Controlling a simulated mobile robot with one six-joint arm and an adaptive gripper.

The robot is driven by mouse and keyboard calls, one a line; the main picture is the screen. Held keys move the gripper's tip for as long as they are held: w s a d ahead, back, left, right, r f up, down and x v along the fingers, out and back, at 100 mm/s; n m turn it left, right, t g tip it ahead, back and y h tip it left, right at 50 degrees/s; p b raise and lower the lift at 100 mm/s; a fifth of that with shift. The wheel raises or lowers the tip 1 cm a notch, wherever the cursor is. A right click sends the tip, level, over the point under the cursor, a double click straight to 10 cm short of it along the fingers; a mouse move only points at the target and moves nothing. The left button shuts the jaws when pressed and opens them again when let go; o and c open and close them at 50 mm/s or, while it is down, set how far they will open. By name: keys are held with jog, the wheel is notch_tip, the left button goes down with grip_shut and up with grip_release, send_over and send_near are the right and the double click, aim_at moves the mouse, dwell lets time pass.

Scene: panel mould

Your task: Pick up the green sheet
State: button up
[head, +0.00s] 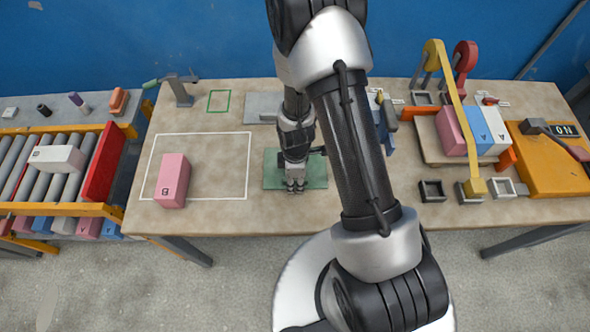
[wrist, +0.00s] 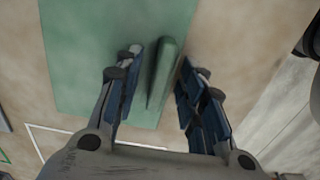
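The green sheet (head: 274,178) lies flat on the table near the middle in the head view, partly hidden by my arm. In the wrist view the sheet (wrist: 75,60) has a raised green grip bar (wrist: 164,75) on it. My gripper (head: 295,188) points down over the sheet. In the wrist view my gripper (wrist: 158,72) is open, with its blue-padded fingers on either side of the bar. A gap shows between the left finger and the bar; the right finger is closer, and I cannot tell if it touches.
A grey plate (head: 262,106) lies behind the sheet. Coloured blocks (head: 451,131) stand on a board at right. A roller conveyor (head: 103,165) is at far left. The table between sheet and front edge is clear.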

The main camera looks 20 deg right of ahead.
jog(key=shift+c, duration=0.4)
grip_shut()
